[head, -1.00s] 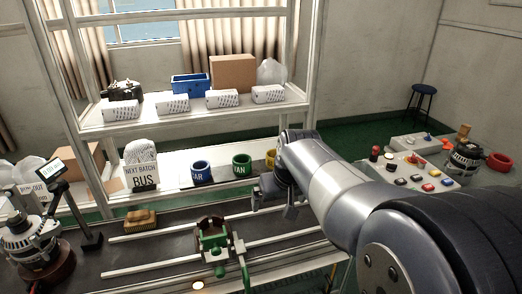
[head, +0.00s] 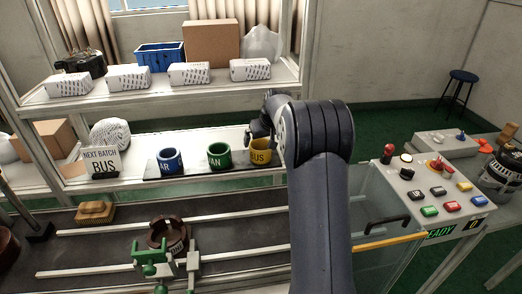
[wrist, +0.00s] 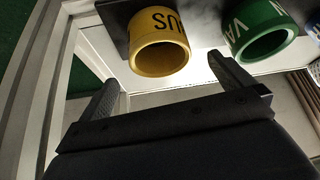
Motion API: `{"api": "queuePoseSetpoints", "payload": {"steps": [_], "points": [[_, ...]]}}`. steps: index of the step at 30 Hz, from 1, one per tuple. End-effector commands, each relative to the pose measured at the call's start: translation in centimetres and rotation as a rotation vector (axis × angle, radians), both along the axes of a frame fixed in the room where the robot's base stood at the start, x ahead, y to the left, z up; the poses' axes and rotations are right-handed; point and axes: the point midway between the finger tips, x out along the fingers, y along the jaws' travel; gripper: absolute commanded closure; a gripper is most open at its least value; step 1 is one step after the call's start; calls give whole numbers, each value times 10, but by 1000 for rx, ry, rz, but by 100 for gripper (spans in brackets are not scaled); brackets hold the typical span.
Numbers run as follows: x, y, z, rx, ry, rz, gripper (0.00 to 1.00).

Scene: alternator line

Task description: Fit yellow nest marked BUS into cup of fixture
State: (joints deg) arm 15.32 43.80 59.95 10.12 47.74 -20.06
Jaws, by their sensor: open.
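The yellow nest (head: 261,157) marked BUS stands on the lower shelf, at the right end of the row of nests. In the wrist view the yellow nest (wrist: 160,54) shows its open round end and lettering upside down. My gripper (wrist: 162,72) is open, its two fingers spread to either side of the yellow nest, with nothing held. In the head view my gripper (head: 257,134) is at the nest, partly hidden by my arm.
A green nest (head: 219,156) and a blue nest (head: 170,161) stand left of the yellow one. A sign (head: 101,163) reads NEXT BATCH BUS. White boxes (head: 190,73) line the upper shelf. A button panel (head: 420,185) is at right.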

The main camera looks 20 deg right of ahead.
Motion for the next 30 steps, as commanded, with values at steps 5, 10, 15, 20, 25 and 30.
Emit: {"api": "queuePoseSetpoints", "payload": {"steps": [5, 10, 15, 20, 25, 30], "points": [[9, 0, -15, 0, 0, 0, 0], [15, 1, -25, 0, 2, 0, 0], [27, 1, -46, 1, 3, -1, 0], [35, 1, -59, 0, 1, 0, 0], [36, 1, -62, 0, 0, 0, 0], [36, 1, -62, 0, 0, 0, 4]]}}
